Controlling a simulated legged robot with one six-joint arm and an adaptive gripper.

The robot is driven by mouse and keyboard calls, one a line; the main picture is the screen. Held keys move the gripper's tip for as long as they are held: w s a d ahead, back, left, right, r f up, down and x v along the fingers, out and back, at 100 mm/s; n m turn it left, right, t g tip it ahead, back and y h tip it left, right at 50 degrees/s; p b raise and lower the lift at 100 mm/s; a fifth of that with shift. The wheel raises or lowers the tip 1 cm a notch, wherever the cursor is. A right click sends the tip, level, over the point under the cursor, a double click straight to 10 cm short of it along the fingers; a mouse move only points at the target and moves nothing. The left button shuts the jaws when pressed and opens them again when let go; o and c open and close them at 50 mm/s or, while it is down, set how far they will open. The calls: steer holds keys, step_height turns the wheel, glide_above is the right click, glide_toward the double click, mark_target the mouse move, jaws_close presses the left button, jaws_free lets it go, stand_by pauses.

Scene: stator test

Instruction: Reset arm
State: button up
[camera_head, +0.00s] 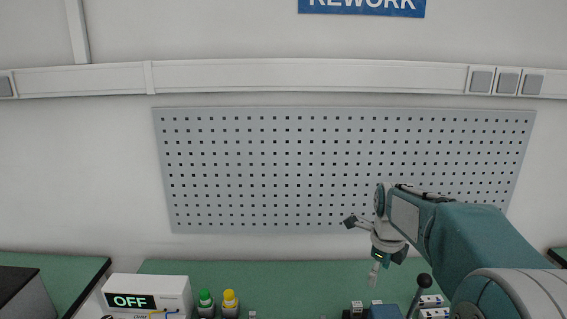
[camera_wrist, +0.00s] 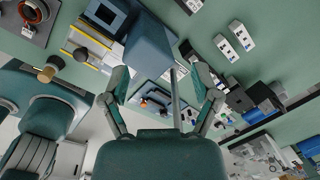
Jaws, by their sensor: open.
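My arm reaches in from the right of the head view. My gripper (camera_head: 375,275) hangs at its end, fingers downward, above the green bench. In the wrist view my gripper (camera_wrist: 168,85) shows its two fingers spread apart, with a grey bar and bench items visible between and beyond them. I see nothing held between the fingers. The fingertips are small in the head view.
The green bench (camera_head: 290,272) carries a white box marked OFF (camera_head: 148,292), a green-capped bottle (camera_head: 205,298) and a yellow-capped bottle (camera_head: 230,298). A black-knobbed lever (camera_head: 424,281) stands near my arm. A perforated panel (camera_head: 340,170) hangs on the wall behind.

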steer(key=s+a+r+n+t, duration=0.1)
steer(key=s+a+n+t, duration=0.1)
steer(key=s+n, duration=1)
steer(key=s+a+r+n+t, duration=0.1)
steer(key=s+a+n, duration=0.3)
steer(key=s+n, duration=0.9)
steer(key=shift+s+a+r+n+t, duration=0.25)
steer(key=shift+n+t, duration=0.35)
steer(key=shift+n, duration=0.4)
